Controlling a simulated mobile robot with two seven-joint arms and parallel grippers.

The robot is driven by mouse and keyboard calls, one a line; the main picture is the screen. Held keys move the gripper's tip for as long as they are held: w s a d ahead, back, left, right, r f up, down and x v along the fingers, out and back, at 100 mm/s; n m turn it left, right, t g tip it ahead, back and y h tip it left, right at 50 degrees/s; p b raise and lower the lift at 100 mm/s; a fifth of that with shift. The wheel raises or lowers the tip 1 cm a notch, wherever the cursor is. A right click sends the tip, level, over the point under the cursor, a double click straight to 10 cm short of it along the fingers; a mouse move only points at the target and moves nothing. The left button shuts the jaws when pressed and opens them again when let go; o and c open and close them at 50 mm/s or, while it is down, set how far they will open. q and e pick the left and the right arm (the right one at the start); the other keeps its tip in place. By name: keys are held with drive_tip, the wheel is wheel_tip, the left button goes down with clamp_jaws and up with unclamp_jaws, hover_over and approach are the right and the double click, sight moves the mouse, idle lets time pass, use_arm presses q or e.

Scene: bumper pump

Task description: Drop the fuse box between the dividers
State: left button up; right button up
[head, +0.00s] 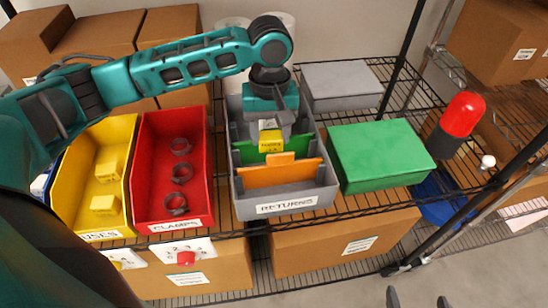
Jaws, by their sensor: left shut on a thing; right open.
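My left gripper (271,124) is shut on a small yellow fuse box (271,141) with a printed label. It points down into the grey bin labelled RETURNS (286,207). The fuse box overlaps the green divider (245,151) in the picture, and its lower end is just behind the orange divider (280,175). I cannot tell how far down in the bin the box is, or whether it touches a divider. My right gripper (418,301) is open and empty at the bottom edge, over the floor; only its fingertips show.
A red CLAMPS bin (174,218) with several clamps and a yellow FUSES bin (100,231) with more yellow boxes stand on the left. A green box (380,155) and a grey box (342,84) stand close by on the right. A red-topped bumper (462,115) is further right.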

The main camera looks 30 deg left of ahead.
use_arm(q)
drive_tip(key=o, duration=1.1)
wheel_tip(320, 180, up, 13)
drive_tip(key=shift+p, duration=1.1)
drive_tip(key=shift+s+f, duration=0.1)
